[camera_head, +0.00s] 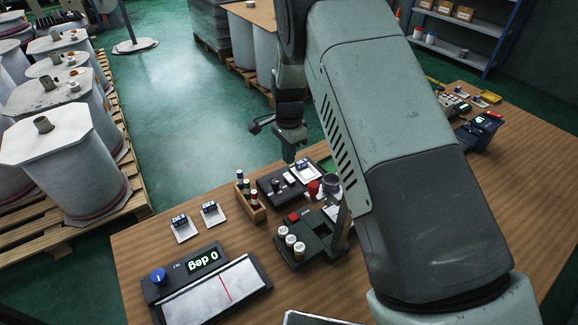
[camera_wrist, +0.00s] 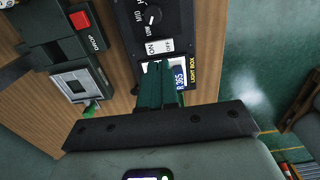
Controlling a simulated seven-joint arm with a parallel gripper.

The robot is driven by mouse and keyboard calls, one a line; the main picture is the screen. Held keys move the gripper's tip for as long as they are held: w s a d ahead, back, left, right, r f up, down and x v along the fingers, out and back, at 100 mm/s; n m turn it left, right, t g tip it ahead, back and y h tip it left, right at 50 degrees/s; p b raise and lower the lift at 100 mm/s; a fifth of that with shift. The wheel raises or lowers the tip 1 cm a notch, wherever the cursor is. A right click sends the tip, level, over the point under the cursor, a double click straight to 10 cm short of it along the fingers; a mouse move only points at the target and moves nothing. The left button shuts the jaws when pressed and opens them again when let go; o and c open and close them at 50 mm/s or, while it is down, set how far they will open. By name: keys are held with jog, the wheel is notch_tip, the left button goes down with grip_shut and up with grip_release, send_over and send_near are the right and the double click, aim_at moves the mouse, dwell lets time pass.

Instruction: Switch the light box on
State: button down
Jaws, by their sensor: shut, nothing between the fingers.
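The light box (camera_wrist: 192,45) is a black unit with a yellow "LIGHT BOX" label, a round knob (camera_wrist: 153,15) and a white switch (camera_wrist: 158,47) marked ON and OFF. In the head view the light box (camera_head: 268,190) stands at the table's far edge. My gripper (camera_wrist: 154,68) is shut and empty, its green fingertips just beside the switch in the wrist view. I cannot tell whether they touch it. The fingers partly hide a white area with a blue "R 365" label (camera_wrist: 180,78). Whether the panel is lit is unclear. The head view shows my gripper (camera_head: 292,160) above the box's far end.
A wooden rack (camera_head: 251,203) of small bottles and a black holder with white-capped vials (camera_head: 290,241) are close by.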

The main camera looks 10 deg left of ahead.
notch_tip(320, 180, up, 8)
send_over(287, 175)
jog(key=shift+s+d, duration=0.35)
jog(key=shift+d, duration=0.05)
jog(key=shift+w+a, duration=0.35)
jog(key=shift+w, duration=0.1)
jog(key=shift+f, duration=0.1)
notch_tip(287, 175, down, 14)
dwell(0.4)
